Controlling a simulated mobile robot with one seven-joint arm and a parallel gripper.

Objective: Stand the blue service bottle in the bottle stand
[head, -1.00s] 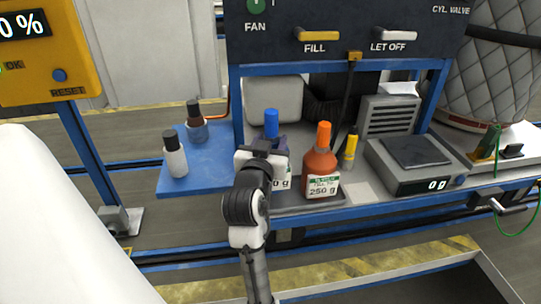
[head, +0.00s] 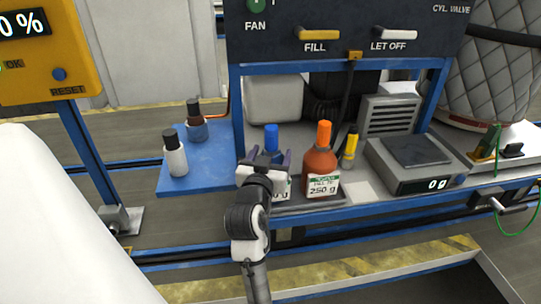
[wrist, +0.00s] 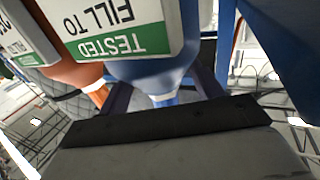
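The blue service bottle (head: 271,139) is upright just left of the orange bottle, its body mostly hidden behind my gripper (head: 267,157). Its cap top is almost level with the orange one. In the wrist view, the blue bottle (wrist: 150,70) shows its label and neck between my two dark fingers, spread apart with gaps beside the neck. My gripper looks open around it. A dark tray (head: 325,202), likely the bottle stand, lies under the orange bottle. The blue bottle appears to stand on it, but its base is hidden.
The orange bottle (head: 320,168) is close on the right. A blue side shelf (head: 215,172) holds a white bottle (head: 175,157) and a brown bottle (head: 194,118). The dark panel (head: 345,30) overhangs the bench.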

